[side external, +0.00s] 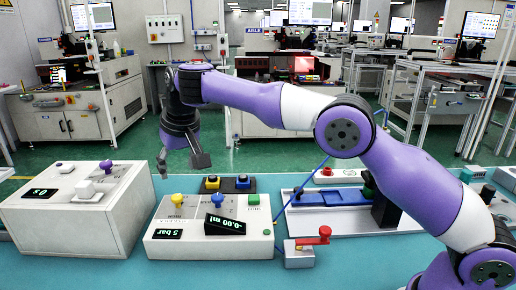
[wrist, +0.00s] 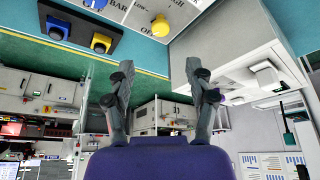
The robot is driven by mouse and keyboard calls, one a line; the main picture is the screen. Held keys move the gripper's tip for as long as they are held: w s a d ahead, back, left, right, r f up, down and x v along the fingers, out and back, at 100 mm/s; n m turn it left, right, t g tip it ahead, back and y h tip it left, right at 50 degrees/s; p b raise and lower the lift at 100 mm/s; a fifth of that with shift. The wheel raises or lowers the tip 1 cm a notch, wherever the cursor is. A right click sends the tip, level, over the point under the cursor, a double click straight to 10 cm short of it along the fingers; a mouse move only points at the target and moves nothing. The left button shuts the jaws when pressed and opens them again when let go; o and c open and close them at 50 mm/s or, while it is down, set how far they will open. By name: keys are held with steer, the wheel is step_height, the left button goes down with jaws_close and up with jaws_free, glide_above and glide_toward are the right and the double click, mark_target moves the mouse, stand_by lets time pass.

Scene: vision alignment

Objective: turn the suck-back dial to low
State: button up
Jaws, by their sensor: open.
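A yellow knob (side external: 177,199) stands on the top left of the white dispenser box (side external: 160,250). The same knob appears near the top of the wrist view (wrist: 160,26), with printed lettering around it that seems to include OFF. I cannot read which knob is named suck-back, or where its pointer stands. A blue knob (side external: 215,200) stands to its right. My gripper (side external: 182,163) is open and empty, pointing down above and behind the yellow knob, apart from it. In the wrist view my fingers (wrist: 160,70) are spread with nothing between them.
Tilted displays (side external: 225,224) and a green button (side external: 253,199) share the dispenser box. The front table (side external: 330,275) is clear.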

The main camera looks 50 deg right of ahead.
steer(key=shift+v, duration=1.05)
steer(key=shift+s, duration=0.1)
steer(key=m+t+h, duration=0.2)
steer(key=m+h, duration=0.2)
glide_toward(177, 199)
steer(key=f, duration=0.1)
steer(key=s+f, duration=0.1)
steer(key=shift+s+d+f, duration=0.1)
steer(key=shift+d+f, duration=0.15)
steer(key=shift+f, duration=0.05)
steer(key=w+d+f+t, duration=0.1)
steer(key=w+f+t+h, duration=0.1)
steer(key=w+f+t, duration=0.1)
steer(key=w+d+f+t+h, duration=0.1)
steer(key=w+t, duration=0.1)
steer(key=shift+w+d+f+m, duration=0.2)
steer(key=shift+w+d+m, duration=0.05)
steer(key=shift+d+m, duration=0.05)
jaws_close()
